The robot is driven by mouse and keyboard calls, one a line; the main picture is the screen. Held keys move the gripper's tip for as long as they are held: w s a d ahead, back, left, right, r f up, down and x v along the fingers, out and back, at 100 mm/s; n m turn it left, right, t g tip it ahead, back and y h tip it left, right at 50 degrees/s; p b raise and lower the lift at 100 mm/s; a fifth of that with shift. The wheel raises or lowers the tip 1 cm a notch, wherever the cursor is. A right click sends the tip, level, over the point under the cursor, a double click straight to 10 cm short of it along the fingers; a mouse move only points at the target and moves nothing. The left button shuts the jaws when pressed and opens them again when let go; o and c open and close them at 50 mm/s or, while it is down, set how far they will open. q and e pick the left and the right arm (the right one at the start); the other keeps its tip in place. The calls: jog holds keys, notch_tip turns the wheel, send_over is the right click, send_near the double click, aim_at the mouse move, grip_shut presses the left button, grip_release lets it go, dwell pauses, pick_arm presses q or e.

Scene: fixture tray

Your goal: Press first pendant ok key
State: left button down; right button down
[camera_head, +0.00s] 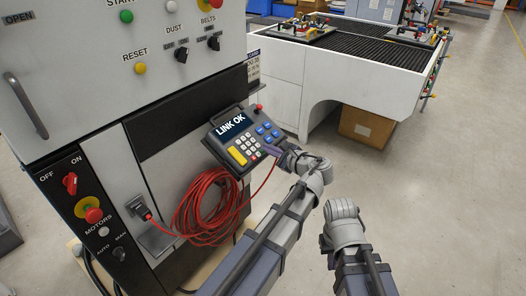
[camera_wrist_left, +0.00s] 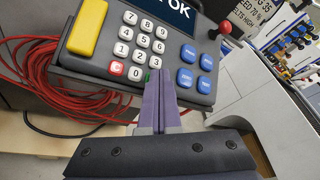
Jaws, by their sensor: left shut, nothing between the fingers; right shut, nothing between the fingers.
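The pendant (camera_head: 211,139) is a dark box held on the grey machine, with a lit screen (camera_head: 230,124) reading LINK OK. It has white number keys, a yellow key, blue keys and a red C key. My left gripper (camera_head: 268,150) is shut and empty, its purple fingertips at the lower keypad. In the left wrist view the fingertips (camera_wrist_left: 160,76) lie over or against a green key (camera_wrist_left: 151,75) right of the 0 key, mostly hidden. Contact cannot be told. My right gripper (camera_head: 326,245) is shut, low beside its wrist, mostly hidden and away from the pendant.
A coiled red cable (camera_head: 205,210) hangs below the pendant, beside my left arm. A red knob (camera_wrist_left: 225,27) stands on the pendant's top edge. A white table (camera_head: 283,75) with a cardboard box (camera_head: 366,128) under it stands behind. The floor at right is clear.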

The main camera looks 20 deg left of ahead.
pick_arm(q)
jog(key=shift+r, duration=0.1)
jog(key=shift+s+d+r+p, duration=0.1)
jog(key=shift+d+r+p, duration=0.25)
jog(key=shift+r+p, duration=0.25)
dwell(0.3)
jog(key=r+p, duration=0.1)
jog(key=d+r+p, duration=0.1)
jog(key=r+p, duration=0.1)
jog(key=s+d+r+p, duration=0.1)
jog(key=shift+d+r, duration=0.15)
jog(key=shift+d, duration=0.1)
jog(key=shift+d, duration=0.1)
dwell(0.6)
